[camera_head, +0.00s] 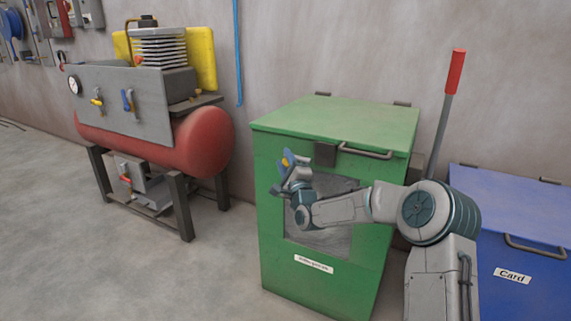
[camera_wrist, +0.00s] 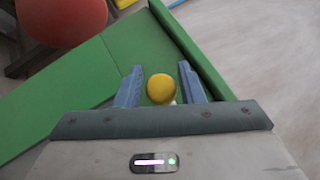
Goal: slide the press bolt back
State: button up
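The press is a green cabinet (camera_head: 272,240) with a lid (camera_head: 340,118) that lies shut and a window in its front. A yellow round knob (camera_wrist: 160,88), seemingly the bolt's, shows in the wrist view between my two fingers. It also shows as a small yellow spot in the head view (camera_head: 285,161), at the cabinet's upper left front. My gripper (camera_wrist: 161,87) is open, with a finger on each side of the knob and a visible gap on both sides. The bolt's shaft is hidden. A dark block (camera_head: 325,155) sits under the lid's front edge.
A lever with a red grip (camera_head: 455,75) rises right of the cabinet. A blue bin labelled Card (camera_head: 520,245) stands further right. A red tank compressor (camera_head: 200,140) stands left, with open floor between it and the cabinet. A grey lid handle (camera_head: 365,151) juts forward.

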jog(key=shift+o, duration=0.5)
jog(key=shift+a, duration=0.2)
jog(key=shift+d, duration=0.1)
jog(key=shift+d+f, duration=0.1)
jog(key=shift+s+d, duration=0.1)
jog(key=shift+s, duration=0.05)
jog(key=p+v, duration=0.2)
jog(key=v, duration=1.1)
jog(key=shift+s+p, duration=0.25)
jog(key=shift+p, duration=0.15)
